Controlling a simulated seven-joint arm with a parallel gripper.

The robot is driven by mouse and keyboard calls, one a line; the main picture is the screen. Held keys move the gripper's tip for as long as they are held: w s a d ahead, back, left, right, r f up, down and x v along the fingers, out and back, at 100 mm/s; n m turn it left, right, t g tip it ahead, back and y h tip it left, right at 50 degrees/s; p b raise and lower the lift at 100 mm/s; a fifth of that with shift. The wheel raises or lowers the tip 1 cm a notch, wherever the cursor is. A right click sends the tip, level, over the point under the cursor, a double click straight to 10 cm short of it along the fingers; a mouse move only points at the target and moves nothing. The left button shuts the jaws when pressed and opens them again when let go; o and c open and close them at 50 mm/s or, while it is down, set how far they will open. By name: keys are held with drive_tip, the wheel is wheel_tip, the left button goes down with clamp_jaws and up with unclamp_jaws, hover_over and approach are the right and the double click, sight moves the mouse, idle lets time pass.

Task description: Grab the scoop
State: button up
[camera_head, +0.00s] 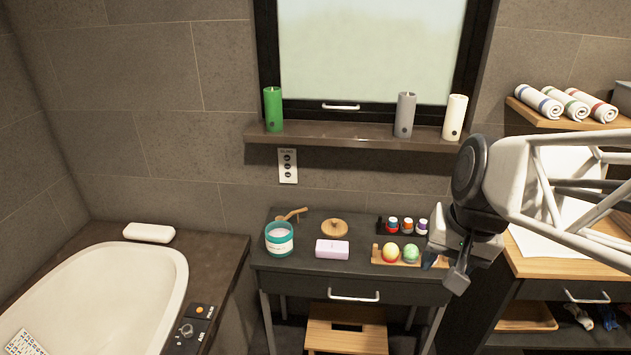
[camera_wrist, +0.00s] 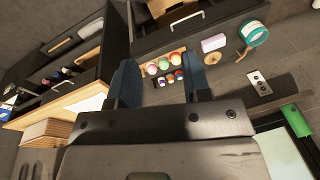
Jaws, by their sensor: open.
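The small wooden scoop (camera_head: 292,214) lies at the back left of the dark vanity table (camera_head: 310,264), just behind the teal jar (camera_head: 279,240). Its handle slants up to the right. In the wrist view the scoop (camera_wrist: 244,53) shows small, beside the teal jar (camera_wrist: 255,34). My gripper (camera_head: 457,268) is at the right end of the table, well to the right of the scoop. In the wrist view its two dark fingers (camera_wrist: 160,68) are apart with nothing held between them.
A round wooden lid (camera_head: 334,228), a pink soap (camera_head: 332,249), a wooden tray with bath balls (camera_head: 391,253) and a rack of small bottles (camera_head: 393,224) stand between gripper and scoop. Candles (camera_head: 405,114) stand on the ledge above. A bathtub (camera_head: 120,290) is at left.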

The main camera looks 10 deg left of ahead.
drive_tip(key=w+a+f+m+g+y, duration=0.1)
drive_tip(key=w+a+f+m+y, duration=0.3)
drive_tip(key=w, duration=0.7)
drive_tip(key=w+a+f+m+g+y, duration=0.15)
drive_tip(key=w+a, duration=0.35)
drive_tip(key=w, duration=0.6)
drive_tip(key=w+a+f+m+y, duration=0.1)
drive_tip(key=w+a+f+m, duration=0.3)
drive_tip(key=w, duration=0.7)
drive_tip(key=w+a+f+m+y, duration=0.2)
drive_tip(key=w+a+f, duration=0.15)
drive_tip(key=w, duration=0.25)
drive_tip(key=w+a+f+m+y, duration=0.1)
drive_tip(key=w+a+f+m, duration=0.15)
drive_tip(key=w+f, duration=0.3)
drive_tip(key=m+y, duration=0.3)
drive_tip(key=m, duration=0.1)
approach(294, 212)
drive_tip(key=shift+w+d+r+t, duration=0.1)
drive_tip(key=shift+d+r+t, duration=0.05)
drive_tip(key=shift+t, duration=0.4)
drive_tip(key=shift+x, duration=1.25)
drive_tip(key=shift+f+x, duration=0.1)
drive_tip(key=shift+x, duration=1.2)
drive_tip(key=shift+f+x, duration=0.15)
drive_tip(key=shift+x, duration=1.15)
